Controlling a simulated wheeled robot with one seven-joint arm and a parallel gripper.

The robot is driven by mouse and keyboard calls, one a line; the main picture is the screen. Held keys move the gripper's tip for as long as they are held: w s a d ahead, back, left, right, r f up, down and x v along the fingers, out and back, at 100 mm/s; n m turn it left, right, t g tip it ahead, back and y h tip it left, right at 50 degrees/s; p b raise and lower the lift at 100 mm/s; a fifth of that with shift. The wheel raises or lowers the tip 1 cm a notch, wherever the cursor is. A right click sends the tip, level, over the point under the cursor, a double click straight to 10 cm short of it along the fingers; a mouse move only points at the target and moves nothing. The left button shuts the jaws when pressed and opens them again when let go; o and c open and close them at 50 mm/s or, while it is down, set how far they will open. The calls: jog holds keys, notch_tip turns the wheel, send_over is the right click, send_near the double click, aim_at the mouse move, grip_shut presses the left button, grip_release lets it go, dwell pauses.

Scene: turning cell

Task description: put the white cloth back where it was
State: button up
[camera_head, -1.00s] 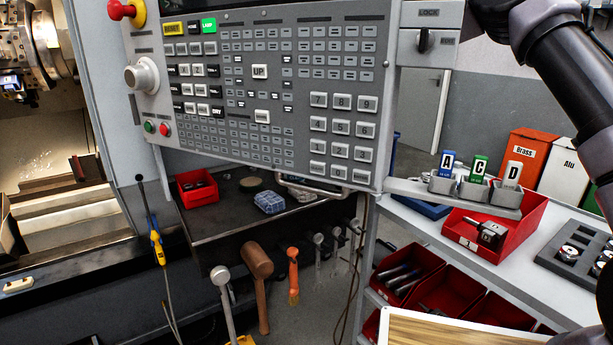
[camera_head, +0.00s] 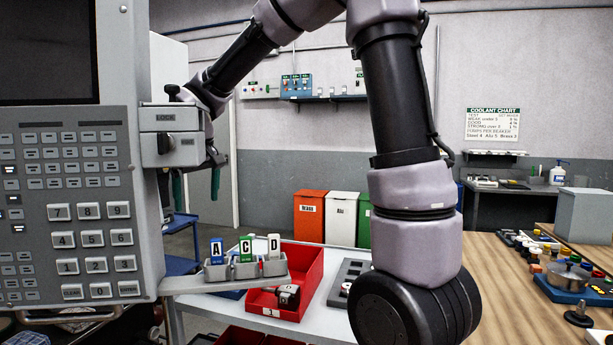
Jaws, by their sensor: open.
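I see no white cloth that I can make out for sure in the head view. I see nothing between the fingers.
The control panel (camera_head: 75,205) fills the left. Label holders A, C and D (camera_head: 245,267) stand before a red bin (camera_head: 306,272) on a white bench. Orange (camera_head: 310,217) and white (camera_head: 341,219) bins stand behind. A wooden table (camera_head: 500,262) with tools is at right.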

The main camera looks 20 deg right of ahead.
jog(key=s+d+r+m+t, duration=0.1)
jog(key=s+d+r+m, duration=0.2)
jog(key=s+d, duration=0.7)
jog(key=s+d+r+m+t+y, duration=0.1)
jog(key=s+d+r+m, duration=0.2)
jog(key=s+d, duration=0.6)
jog(key=s+m, duration=0.2)
jog(key=shift+d+r+m, duration=0.3)
jog(key=shift+d+r, duration=0.05)
